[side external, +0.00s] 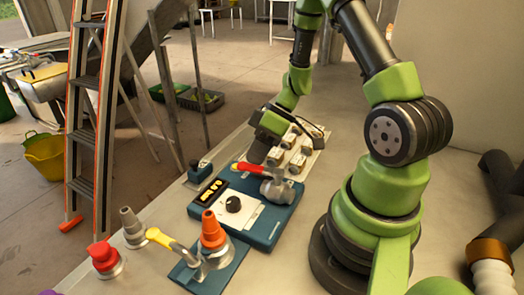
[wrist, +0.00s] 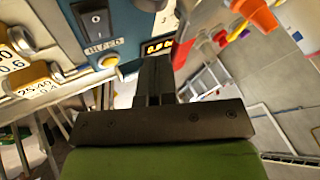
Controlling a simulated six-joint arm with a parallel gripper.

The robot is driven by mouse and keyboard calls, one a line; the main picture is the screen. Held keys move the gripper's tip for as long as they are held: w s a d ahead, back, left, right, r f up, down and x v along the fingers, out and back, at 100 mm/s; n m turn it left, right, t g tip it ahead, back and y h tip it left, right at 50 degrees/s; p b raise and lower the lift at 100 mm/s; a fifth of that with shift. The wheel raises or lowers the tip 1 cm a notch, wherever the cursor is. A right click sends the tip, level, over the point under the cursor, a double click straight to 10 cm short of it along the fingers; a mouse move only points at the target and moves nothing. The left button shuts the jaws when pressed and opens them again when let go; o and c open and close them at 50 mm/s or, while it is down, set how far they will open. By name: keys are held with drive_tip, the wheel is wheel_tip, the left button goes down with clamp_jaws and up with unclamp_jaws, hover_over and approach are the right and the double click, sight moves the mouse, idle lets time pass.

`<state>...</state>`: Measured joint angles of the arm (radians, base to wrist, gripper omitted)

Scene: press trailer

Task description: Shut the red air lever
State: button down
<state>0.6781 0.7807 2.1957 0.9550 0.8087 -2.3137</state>
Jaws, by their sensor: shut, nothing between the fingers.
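The red air lever (side external: 258,171) lies roughly level, pointing left from a metal valve (side external: 279,188) on the blue press unit (side external: 262,226). My gripper (side external: 257,155) is shut and empty, close behind the lever in the side view. It also shows shut in the wrist view (wrist: 155,62). I cannot tell whether the fingertips touch the lever.
Red (side external: 104,257) and grey (side external: 132,228) fittings stand left. A ladder (side external: 94,110) stands beyond the table.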

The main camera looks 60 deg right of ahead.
drive_tip(key=a+n+g, duration=0.2)
drive_tip(key=n, duration=0.1)
drive_tip(key=shift+w+n+y, duration=0.2)
drive_tip(key=shift+n+y, duration=0.1)
drive_tip(key=shift+y, duration=0.1)
drive_tip(key=n+g, duration=0.1)
drive_tip(key=a+n+g, duration=0.1)
drive_tip(key=n, duration=0.1)
drive_tip(key=a+n+g, duration=0.1)
drive_tip(key=shift+s+a+n, duration=0.25)
drive_tip(key=shift+n, duration=0.05)
drive_tip(key=a+n+g, duration=0.1)
drive_tip(key=n, duration=0.1)
drive_tip(key=s+a+n+g+h, duration=0.1)
drive_tip(key=n, duration=0.1)
drive_tip(key=shift+s+g, duration=0.15)
drive_tip(key=shift+g, duration=0.25)
drive_tip(key=shift+s+a+n+g+h, duration=0.3)
drive_tip(key=shift+s+n+g+h, duration=0.15)
drive_tip(key=shift+n, duration=0.5)
drive_tip(key=shift+s+a+n+g+h, duration=0.35)
drive_tip(key=shift+n+h, duration=0.2)
drive_tip(key=shift+n, duration=0.4)
drive_tip(key=w, duration=0.4)
drive_tip(key=v, duration=1)
drive_tip(key=shift+d, duration=0.15)
